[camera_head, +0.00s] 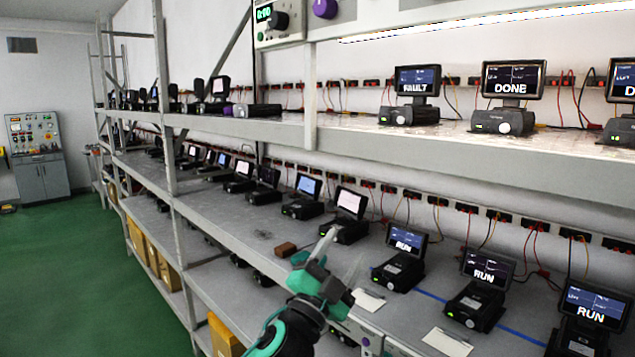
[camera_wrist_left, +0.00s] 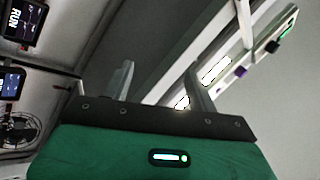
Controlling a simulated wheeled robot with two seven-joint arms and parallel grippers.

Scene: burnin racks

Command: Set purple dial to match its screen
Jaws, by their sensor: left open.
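The purple dial (camera_head: 325,8) is on a pale panel at the top edge of the head view, which cuts the panel off. To its left are a black dial (camera_head: 279,21) and a small screen (camera_head: 264,13) with green digits, too small to read surely. The screen belonging to the purple dial is not clearly visible. In the left wrist view a small purple dial (camera_wrist_left: 240,71) shows on a pale rail. My left gripper (camera_head: 341,256) is open and empty, well below the purple dial, over the middle shelf. Its two fingers (camera_wrist_left: 160,72) stand apart in the wrist view. My right gripper is not in view.
The upper shelf (camera_head: 480,143) runs between my left gripper and the panel. Green floor (camera_head: 80,260) is clear at left.

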